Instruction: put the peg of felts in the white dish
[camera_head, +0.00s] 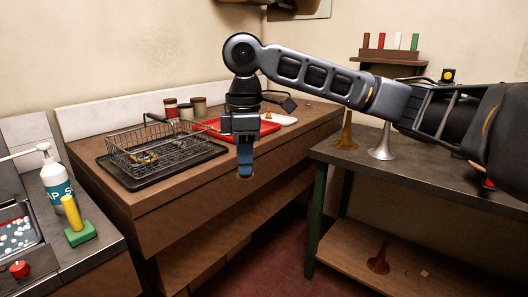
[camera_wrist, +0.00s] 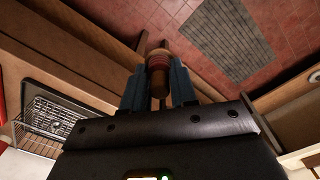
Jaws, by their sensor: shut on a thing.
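My gripper (camera_head: 245,170) hangs in the air just off the front edge of the wooden counter, fingers down. In the wrist view its two blue fingers (camera_wrist: 158,88) are shut on the peg of felts (camera_wrist: 158,62), a brown wooden peg with reddish and pale rings around it. In the head view the fingers hide most of the peg. The white dish (camera_head: 286,121) lies on the counter behind and to the right of my gripper, at the right of a red tray; a small tan thing shows at its left end.
A wire basket (camera_head: 150,148) on a black tray stands on the counter's left, with several jars (camera_head: 186,108) behind. The red tray (camera_head: 215,124) lies behind my gripper. A dark bench (camera_head: 420,172) with horn bells stands right. Open floor (camera_head: 268,262) lies between.

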